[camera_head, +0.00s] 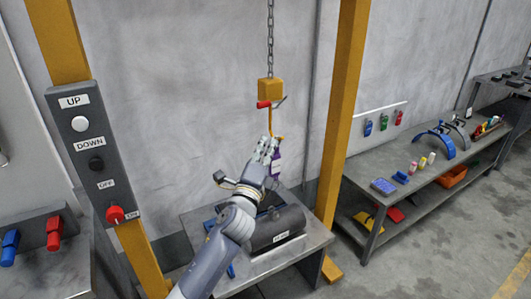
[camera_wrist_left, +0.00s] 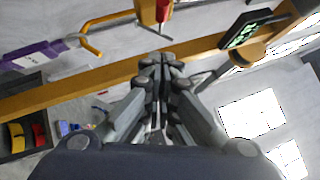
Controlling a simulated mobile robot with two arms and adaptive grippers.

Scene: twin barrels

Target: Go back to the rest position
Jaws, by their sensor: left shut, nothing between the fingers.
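My left gripper (camera_head: 268,146) is raised over the small metal table in the head view, its fingers pointing up towards the hoist hook. In the left wrist view my gripper (camera_wrist_left: 160,62) has its fingers together with nothing between them. The yellow hook (camera_head: 274,122) hangs from a yellow block (camera_head: 270,90) on a chain, just beyond the fingertips; it also shows in the left wrist view (camera_wrist_left: 90,42), apart from the fingers. A purple labelled piece (camera_head: 276,166) is partly hidden behind the gripper; it shows in the left wrist view (camera_wrist_left: 35,56) near the hook. My right gripper is not in view.
A dark barrel (camera_head: 282,228) lies on the metal table (camera_head: 312,232), partly behind my arm. A control box (camera_head: 92,150) is fixed to the left yellow post; another yellow post (camera_head: 343,110) stands right. A workbench (camera_head: 440,178) with tools is at right. Open floor lies front right.

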